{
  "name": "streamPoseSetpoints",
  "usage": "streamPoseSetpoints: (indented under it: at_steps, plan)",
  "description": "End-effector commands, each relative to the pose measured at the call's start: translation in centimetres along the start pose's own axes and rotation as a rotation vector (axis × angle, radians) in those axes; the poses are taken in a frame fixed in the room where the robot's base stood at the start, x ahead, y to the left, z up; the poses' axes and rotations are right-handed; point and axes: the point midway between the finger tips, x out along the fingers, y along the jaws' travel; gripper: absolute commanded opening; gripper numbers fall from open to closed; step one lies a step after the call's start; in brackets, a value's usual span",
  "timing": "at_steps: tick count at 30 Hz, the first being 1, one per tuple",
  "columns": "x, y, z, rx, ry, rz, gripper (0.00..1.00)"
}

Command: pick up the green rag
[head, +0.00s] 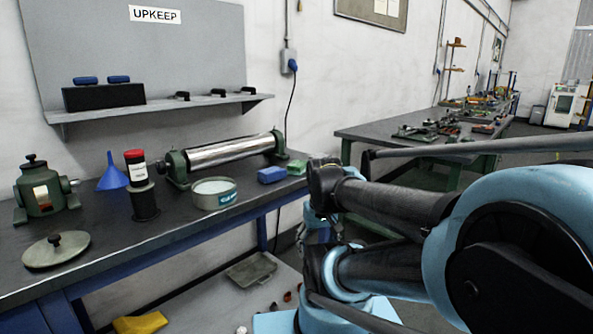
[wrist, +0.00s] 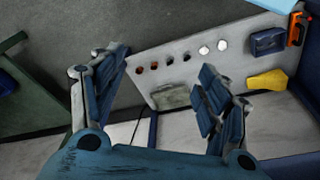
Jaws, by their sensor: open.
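A small green folded piece (head: 297,167) lies on the workbench beside a blue block, near the bench's right end; it looks like the green rag, though cloth or block is hard to tell. A flat grey-green piece (head: 250,269) lies on the low pale surface under the bench. It also shows in the wrist view (wrist: 170,97), beyond and between my fingers. My gripper (wrist: 165,75) is open, with nothing between its fingers, pointing down toward that surface. In the head view my arm covers the area right of the bench end.
The dark workbench (head: 110,240) holds a metal roller (head: 230,151), an open tin (head: 214,193), a blue block (head: 271,174), a funnel (head: 112,173) and a lid (head: 56,250). A yellow piece (wrist: 268,80) lies on the low surface. A second bench (head: 375,133) stands behind.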

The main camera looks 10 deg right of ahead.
Motion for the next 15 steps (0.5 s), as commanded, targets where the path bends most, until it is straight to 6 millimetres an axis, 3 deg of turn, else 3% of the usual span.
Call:
streamPoseSetpoints:
  at_steps: [1, 3, 6, 15]
  plan:
    - [0.0, 0.0, 0.0, 0.0, 0.0, 0.0, 0.76]
    - [-0.7, 0.0, 0.5, -0.004, 0.009, 0.0, 0.86]
    - [-1.8, 0.0, -0.2, -0.028, 0.007, 0.0, 0.86]
    - [-8.8, 0.1, -7.7, -0.22, -0.031, -0.005, 0.86]
